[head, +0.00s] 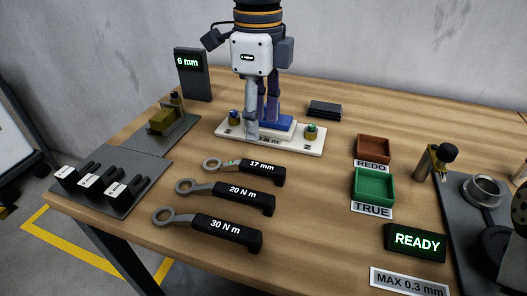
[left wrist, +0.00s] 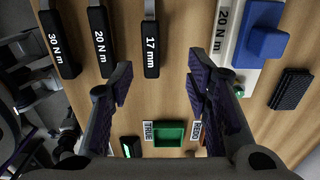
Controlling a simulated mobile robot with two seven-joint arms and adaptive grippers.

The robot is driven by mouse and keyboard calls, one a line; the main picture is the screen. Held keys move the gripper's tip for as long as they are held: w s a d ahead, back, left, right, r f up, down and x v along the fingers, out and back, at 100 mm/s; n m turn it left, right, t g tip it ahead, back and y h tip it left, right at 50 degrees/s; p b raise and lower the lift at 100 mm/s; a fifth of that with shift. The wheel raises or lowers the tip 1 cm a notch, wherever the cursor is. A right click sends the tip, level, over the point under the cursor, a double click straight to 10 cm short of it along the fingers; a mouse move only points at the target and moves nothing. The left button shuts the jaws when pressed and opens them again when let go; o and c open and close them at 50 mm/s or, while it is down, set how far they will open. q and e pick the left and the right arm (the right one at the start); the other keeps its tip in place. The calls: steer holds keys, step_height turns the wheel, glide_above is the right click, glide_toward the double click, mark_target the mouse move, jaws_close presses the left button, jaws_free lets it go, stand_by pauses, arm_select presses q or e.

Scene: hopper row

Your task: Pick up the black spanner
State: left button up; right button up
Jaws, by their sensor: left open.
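Three spanners with grey ring ends and black handles lie side by side on the table, so I cannot tell by colour which one is meant. They are labelled 17 mm (head: 265,175), 20 N m (head: 245,198) and 30 N m (head: 228,232). Their handles also show in the left wrist view: 17 mm (left wrist: 151,57), 20 N m (left wrist: 101,42) and 30 N m (left wrist: 58,45). My left gripper (head: 262,115) points down, open and empty, in front of the white plate's blue block. In the left wrist view its fingers (left wrist: 160,80) are spread apart.
The white plate (head: 225,130) carries a blue block (left wrist: 262,42) and small knobs. Right of the spanners are a green TRUE tray (head: 373,202), a brown REDO tray (head: 373,138) and a READY display (head: 414,242). A dark rack (head: 135,163) stands left. A 6 mm display (head: 192,78) stands behind.

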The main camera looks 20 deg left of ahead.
mark_target(256, 164)
arm_select(q)
steer(key=f, duration=0.3)
steer(key=s+f, duration=0.1)
steer(key=f, duration=0.5)
steer(key=shift+s+a+f, duration=0.1)
steer(key=shift+s+a, duration=0.15)
steer(key=shift+s, duration=0.05)
steer(key=shift+w+f, duration=0.1)
steer(key=shift+f, duration=0.35)
jaws_close()
